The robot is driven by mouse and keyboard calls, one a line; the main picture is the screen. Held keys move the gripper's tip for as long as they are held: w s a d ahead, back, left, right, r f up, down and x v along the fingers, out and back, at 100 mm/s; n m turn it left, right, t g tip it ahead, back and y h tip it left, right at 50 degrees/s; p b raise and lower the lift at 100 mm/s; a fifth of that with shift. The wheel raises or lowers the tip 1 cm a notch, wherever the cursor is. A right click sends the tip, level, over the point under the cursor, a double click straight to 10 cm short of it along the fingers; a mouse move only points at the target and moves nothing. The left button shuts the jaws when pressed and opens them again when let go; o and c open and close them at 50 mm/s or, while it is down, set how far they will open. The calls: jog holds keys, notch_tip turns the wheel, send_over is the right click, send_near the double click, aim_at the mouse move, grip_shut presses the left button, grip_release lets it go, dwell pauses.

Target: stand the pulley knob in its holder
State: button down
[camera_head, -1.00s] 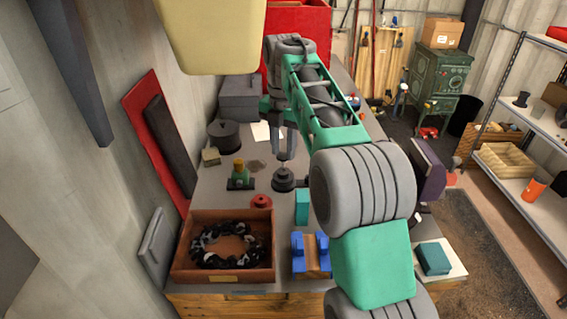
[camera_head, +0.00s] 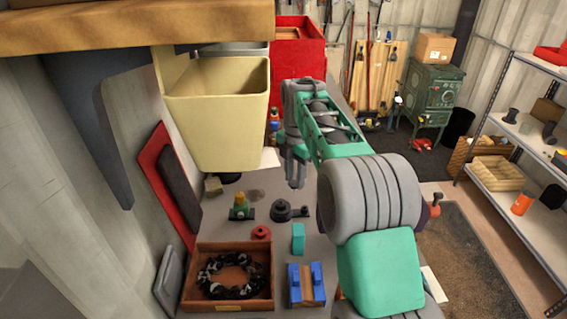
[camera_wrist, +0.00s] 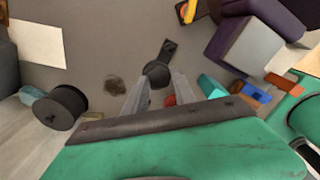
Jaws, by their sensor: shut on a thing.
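My gripper (camera_head: 296,185) points down over the table in the head view. In the wrist view a round dark thing, apparently the pulley knob (camera_wrist: 157,71), sits between the fingertips, and the gripper is shut on it. The fingers hide part of the knob, and I cannot make it out clearly in the head view. A low black round piece with an arm reaching right, apparently the holder (camera_head: 282,212), stands on the table below and slightly left of the fingertips. Its arm with a hole shows beyond the knob in the wrist view (camera_wrist: 168,48).
A yellow-green knob on a black base (camera_head: 241,208) stands left of the holder. A red knob (camera_head: 261,232), teal block (camera_head: 298,238), blue fixture (camera_head: 306,284) and wooden tray (camera_head: 228,304) lie nearer. A cream bin (camera_head: 216,115) hangs at the upper left.

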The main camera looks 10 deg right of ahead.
jog(key=shift+s+d+f+m, duration=0.2)
jog(key=shift+d+f+m, duration=0.25)
jog(key=shift+f, duration=0.35)
jog(key=shift+s+d+f+m, duration=0.3)
jog(key=shift+d+f, duration=0.25)
jog(key=shift+f, duration=0.25)
jog(key=shift+s+d+f+m, duration=0.15)
jog(key=shift+d+f+m, duration=0.35)
jog(key=shift+f, duration=0.3)
jog(key=shift+f, duration=0.9)
dwell(0.4)
jog(key=c, duration=0.9)
grip_release()
jog(key=shift+c, duration=0.2)
jog(key=shift+r, duration=0.1)
notch_tip(320, 180, up, 7)
jog(key=p, duration=0.4)
